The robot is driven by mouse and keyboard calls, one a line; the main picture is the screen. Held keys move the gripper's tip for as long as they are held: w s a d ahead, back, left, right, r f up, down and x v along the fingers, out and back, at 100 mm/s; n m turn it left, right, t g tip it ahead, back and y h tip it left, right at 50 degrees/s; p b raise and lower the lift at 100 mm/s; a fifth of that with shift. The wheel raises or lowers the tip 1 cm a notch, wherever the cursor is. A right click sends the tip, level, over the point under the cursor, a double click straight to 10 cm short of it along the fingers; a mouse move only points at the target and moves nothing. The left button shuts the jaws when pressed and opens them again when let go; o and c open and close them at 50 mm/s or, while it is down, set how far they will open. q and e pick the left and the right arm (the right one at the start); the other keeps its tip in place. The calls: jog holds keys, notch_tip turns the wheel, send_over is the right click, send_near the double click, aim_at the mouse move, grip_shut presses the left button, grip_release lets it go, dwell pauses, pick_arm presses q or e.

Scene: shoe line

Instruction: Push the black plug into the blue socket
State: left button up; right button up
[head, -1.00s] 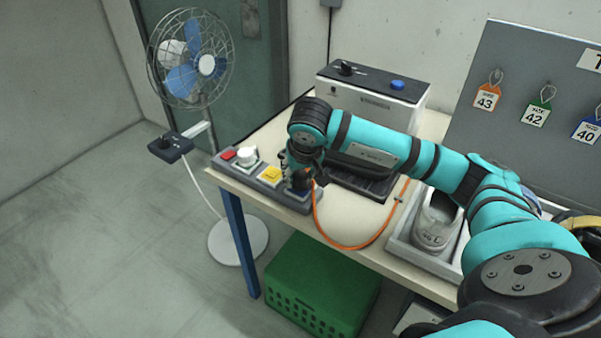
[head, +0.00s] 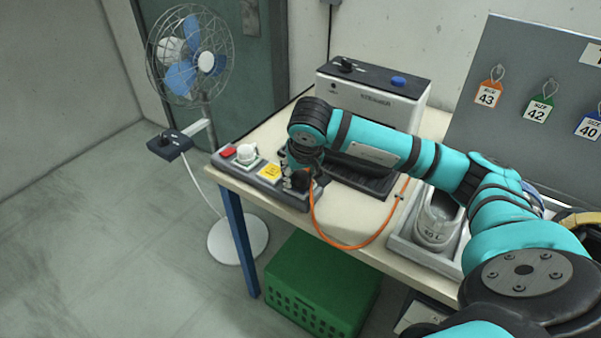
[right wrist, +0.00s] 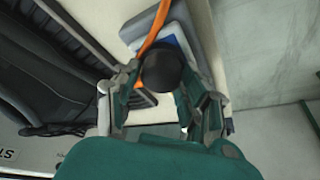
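The black plug (right wrist: 160,71) shows round and dark in the right wrist view, with an orange cable (right wrist: 155,28) running from it. It is over the blue socket (right wrist: 181,44), whose blue face with a pale border partly shows behind it. How deep the plug sits cannot be told. My right gripper (right wrist: 159,84) has a finger on each side of the plug, seemingly touching it. In the head view, my right gripper (head: 300,177) points down at the right end of the grey control box, mostly hiding plug and socket. My left gripper is not in view.
The grey box (head: 238,172) carries a red button, a white knob and a yellow button. A white machine (head: 375,100) stands behind my arm. A tray with a shoe (head: 437,222) is to the right. A fan (head: 190,60) and green crate (head: 318,285) stand off the table.

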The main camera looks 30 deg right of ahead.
jog(key=o, duration=0.5)
jog(key=shift+c, duration=0.2)
jog(key=shift+r, duration=0.15)
jog(key=v, duration=1.1)
jog(key=shift+s+r, duration=0.2)
jog(key=shift+r, duration=0.1)
